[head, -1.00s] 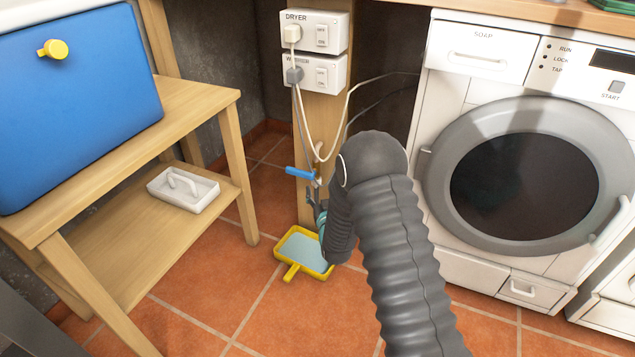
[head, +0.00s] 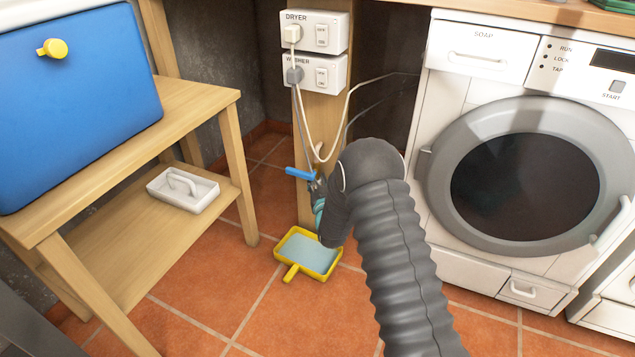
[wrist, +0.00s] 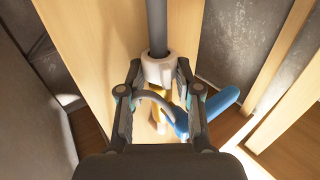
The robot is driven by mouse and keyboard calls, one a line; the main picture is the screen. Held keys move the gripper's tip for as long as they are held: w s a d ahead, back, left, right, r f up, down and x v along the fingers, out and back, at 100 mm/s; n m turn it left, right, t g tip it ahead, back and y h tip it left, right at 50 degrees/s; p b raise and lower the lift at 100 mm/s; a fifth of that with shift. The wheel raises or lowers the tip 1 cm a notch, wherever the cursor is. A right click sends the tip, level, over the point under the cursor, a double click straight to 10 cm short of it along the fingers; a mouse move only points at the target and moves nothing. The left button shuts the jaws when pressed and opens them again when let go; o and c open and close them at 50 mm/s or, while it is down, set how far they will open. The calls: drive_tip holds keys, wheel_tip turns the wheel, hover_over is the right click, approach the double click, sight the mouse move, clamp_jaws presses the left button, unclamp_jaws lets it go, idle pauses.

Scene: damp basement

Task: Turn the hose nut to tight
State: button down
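The white hose nut (wrist: 157,71) sits at the lower end of a grey hose (wrist: 156,25), in front of the wooden post, in the wrist view. A brass-coloured tap body (wrist: 160,108) shows below it, partly hidden by a curved grey piece. The tap's blue handle (wrist: 225,101) sticks out to the right; it also shows in the head view (head: 299,173). My gripper (wrist: 158,68) is open, one finger on each side of the nut, close to it. Whether the pads touch it is hard to tell. In the head view my wrist hides the nut.
The wooden post (head: 312,110) carries the dryer and washer switch boxes (head: 315,73) with hanging cables. A yellow tray (head: 291,277) lies on the floor below. A wooden table (head: 190,108) stands left, the washing machine (head: 480,90) right.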

drive_tip(key=shift+d+y, duration=0.1)
drive_tip(key=shift+y, duration=0.2)
drive_tip(key=n+y, duration=0.1)
drive_tip(key=n+g+y, duration=0.1)
drive_tip(key=y, duration=0.1)
drive_tip(key=n+g+y, duration=0.1)
drive_tip(key=shift+w+d+n+y, duration=0.15)
drive_tip(key=shift+d+n+y, duration=0.1)
drive_tip(key=shift+n+y, duration=0.05)
drive_tip(key=shift+w+n+g+y, duration=0.1)
drive_tip(key=shift+n+g+y, duration=2)
drive_tip(key=shift+g+y, duration=0.3)
drive_tip(key=c, duration=0.8)
unclamp_jaws()
drive_tip(key=shift+d, duration=0.2)
